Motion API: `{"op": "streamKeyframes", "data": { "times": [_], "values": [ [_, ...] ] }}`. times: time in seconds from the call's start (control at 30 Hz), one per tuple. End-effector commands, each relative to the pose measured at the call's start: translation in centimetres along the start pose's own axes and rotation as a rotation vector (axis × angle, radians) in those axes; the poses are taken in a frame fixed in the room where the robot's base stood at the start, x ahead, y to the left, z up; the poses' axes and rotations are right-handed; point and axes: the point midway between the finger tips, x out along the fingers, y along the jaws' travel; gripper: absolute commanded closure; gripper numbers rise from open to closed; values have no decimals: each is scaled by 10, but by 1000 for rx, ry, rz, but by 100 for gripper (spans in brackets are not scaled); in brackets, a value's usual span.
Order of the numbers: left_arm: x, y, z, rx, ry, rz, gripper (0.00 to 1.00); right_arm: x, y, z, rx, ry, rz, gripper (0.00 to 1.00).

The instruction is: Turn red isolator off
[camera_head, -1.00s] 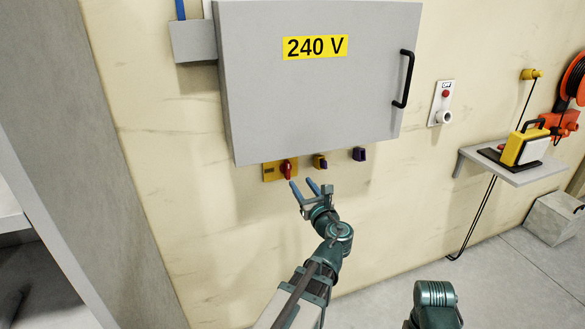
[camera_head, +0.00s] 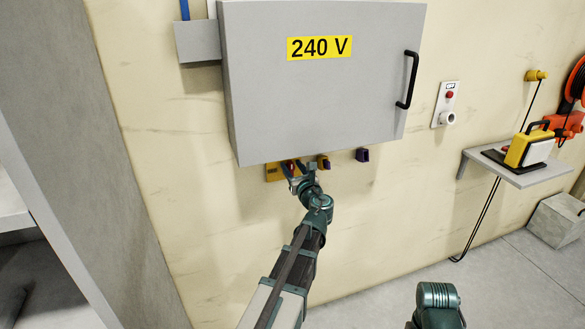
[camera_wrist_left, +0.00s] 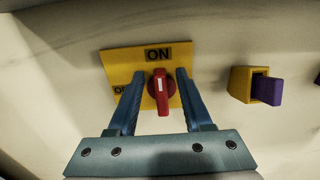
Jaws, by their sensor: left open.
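The red isolator (camera_wrist_left: 161,92) is a red rotary handle on a yellow plate (camera_wrist_left: 118,68) on the wall. Its white mark points up at the ON label in the left wrist view. Another label at the plate's left edge is partly hidden by a finger. My left gripper (camera_wrist_left: 160,90) is open, with one finger on each side of the red handle; I cannot tell whether they touch it. In the head view the left gripper (camera_head: 296,168) covers part of the plate (camera_head: 275,172) below the grey cabinet. My right gripper is not in view.
The grey 240 V cabinet (camera_head: 320,105) overhangs just above the isolator. A yellow socket with a purple cover (camera_wrist_left: 265,87) is close to the right, and a purple one (camera_head: 362,155) is farther right. A shelf (camera_head: 520,175) holds a yellow lamp (camera_head: 530,148).

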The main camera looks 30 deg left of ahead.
Motion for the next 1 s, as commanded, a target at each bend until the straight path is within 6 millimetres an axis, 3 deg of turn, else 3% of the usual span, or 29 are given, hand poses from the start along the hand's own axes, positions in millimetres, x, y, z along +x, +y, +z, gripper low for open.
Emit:
{"op": "streamKeyframes", "data": {
  "times": [0.07,0.33,0.77,1.0],
  "values": [
    [0,0,0,0,0,0,54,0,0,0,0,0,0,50],
    [0,0,0,0,0,0,100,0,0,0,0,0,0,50],
    [0,1,0,-27,0,1,100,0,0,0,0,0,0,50],
    [0,5,-1,-161,0,1,100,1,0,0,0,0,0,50]
  ]
}}
